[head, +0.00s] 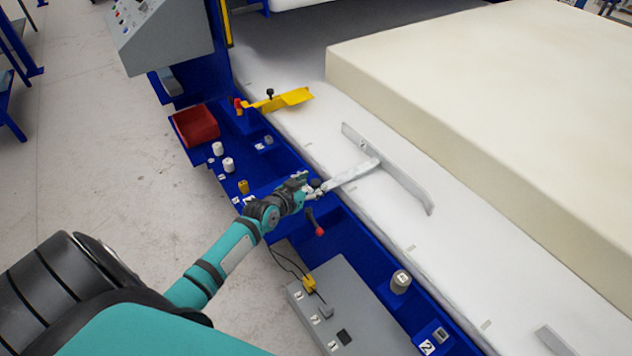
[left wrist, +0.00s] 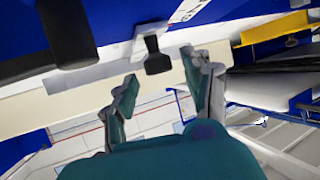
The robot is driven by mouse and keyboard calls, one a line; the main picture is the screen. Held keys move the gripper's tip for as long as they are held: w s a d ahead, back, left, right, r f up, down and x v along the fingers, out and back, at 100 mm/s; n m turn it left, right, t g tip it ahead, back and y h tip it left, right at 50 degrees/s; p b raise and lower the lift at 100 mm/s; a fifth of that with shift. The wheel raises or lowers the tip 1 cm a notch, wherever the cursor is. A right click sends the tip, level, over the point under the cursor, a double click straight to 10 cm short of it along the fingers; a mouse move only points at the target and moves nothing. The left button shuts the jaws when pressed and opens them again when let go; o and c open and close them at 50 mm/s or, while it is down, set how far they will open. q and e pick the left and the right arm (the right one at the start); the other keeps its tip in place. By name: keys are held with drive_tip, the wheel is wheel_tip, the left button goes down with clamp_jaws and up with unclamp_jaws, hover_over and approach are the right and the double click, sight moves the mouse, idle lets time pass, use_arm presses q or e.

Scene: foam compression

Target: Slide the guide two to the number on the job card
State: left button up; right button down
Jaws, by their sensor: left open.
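A grey T-shaped guide (head: 388,166) lies on the white bed, its long plate along the foam block and its arm reaching back to the blue rail. A dark knob (head: 316,183) is at the arm's rail end. My left gripper (head: 306,188) is at that knob. In the left wrist view the gripper (left wrist: 162,90) is open, with a black knob (left wrist: 157,60) in line with the gap between its fingers; I cannot tell whether they touch it. I cannot read which guide is number two. No job card is readable. My right gripper is out of view.
A large cream foam block (head: 500,110) covers the bed's far side. A yellow guide (head: 280,100) sits farther up the rail. A red-tipped lever (head: 317,225) hangs beside my gripper. A red bin (head: 195,125), white cylinders and a grey box (head: 345,310) line the near side.

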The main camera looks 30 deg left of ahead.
use_arm(q)
drive_tip(key=shift+x, duration=1.4)
drive_tip(key=shift+c, duration=0.3)
clamp_jaws()
drive_tip(key=shift+s, duration=0.1)
